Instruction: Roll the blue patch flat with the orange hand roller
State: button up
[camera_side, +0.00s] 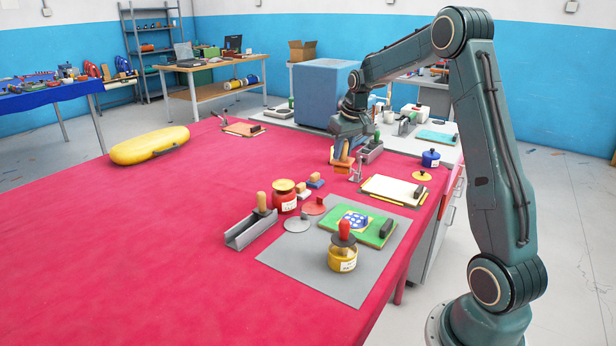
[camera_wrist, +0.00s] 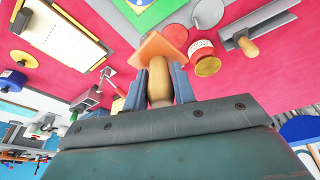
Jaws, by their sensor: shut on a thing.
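My gripper (camera_side: 343,152) is shut on the pale wooden handle of the orange hand roller (camera_side: 341,168). In the wrist view my gripper's blue fingers (camera_wrist: 159,88) stand on both sides of the handle, and the orange head (camera_wrist: 160,47) shows beyond them. The head's exact shape is hard to tell. The roller is held above the red table, near its back right part. The blue patch (camera_side: 355,220), round with white dots, lies on a green board (camera_side: 374,236) with yellow beneath the patch. My gripper is well apart from it.
A yellow jar (camera_side: 342,258) with a red-topped handle stands in front of the patch on the grey mat (camera_side: 300,262). A red can (camera_side: 284,199), grey trough (camera_side: 250,230) and clipboard (camera_side: 392,188) stand nearby. The table's left side is mostly clear.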

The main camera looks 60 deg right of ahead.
jog(key=s+d+f+m, duration=0.2)
jog(key=s+f, duration=0.2)
jog(key=f, duration=0.2)
jog(key=shift+s+d+h, duration=0.3)
jog(key=shift+s+d, duration=0.05)
jog(key=shift+f, duration=0.15)
jog(key=shift+f, duration=3.3)
jog(key=shift+f, duration=0.65)
